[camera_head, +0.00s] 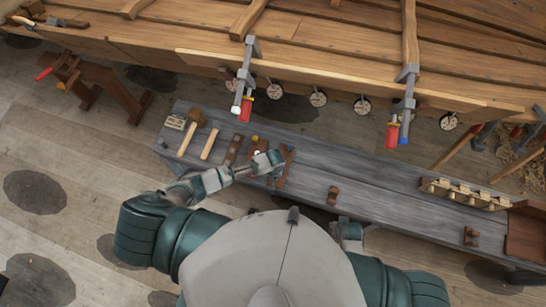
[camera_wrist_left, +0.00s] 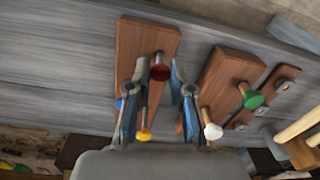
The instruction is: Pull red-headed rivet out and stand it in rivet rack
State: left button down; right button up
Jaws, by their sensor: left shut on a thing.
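The red-headed rivet (camera_wrist_left: 159,72) is between the two fingers of my left gripper (camera_wrist_left: 158,80) in the left wrist view, its pale shank running to a brown wooden block (camera_wrist_left: 134,50). The gripper is shut on it. Blue (camera_wrist_left: 120,104) and yellow (camera_wrist_left: 144,135) rivet heads show by the same block. A second brown block (camera_wrist_left: 228,75) has a white-headed (camera_wrist_left: 212,131) and a green-headed rivet (camera_wrist_left: 253,99). In the head view my left gripper (camera_head: 272,165) covers part of the blocks. I cannot tell which block is the rack. Part of my right arm (camera_head: 348,232) shows; its fingertips are unclear.
The grey bench (camera_head: 390,190) carries a mallet (camera_head: 190,133) on the left and a pegged wooden rail (camera_head: 463,193) on the right. Clamps (camera_head: 243,85) hang from the planked hull (camera_head: 330,65) behind the bench. The bench middle is mostly clear.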

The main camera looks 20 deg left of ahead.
pick_arm(q)
jog(key=shift+f+b, duration=0.35)
jog(key=shift+f, duration=0.4)
jog(key=c, duration=1)
grip_release()
jog(key=shift+o, duration=0.2)
notch_tip(320, 180, up, 8)
jog(key=p, duration=0.9)
jog(key=shift+r, duration=0.15)
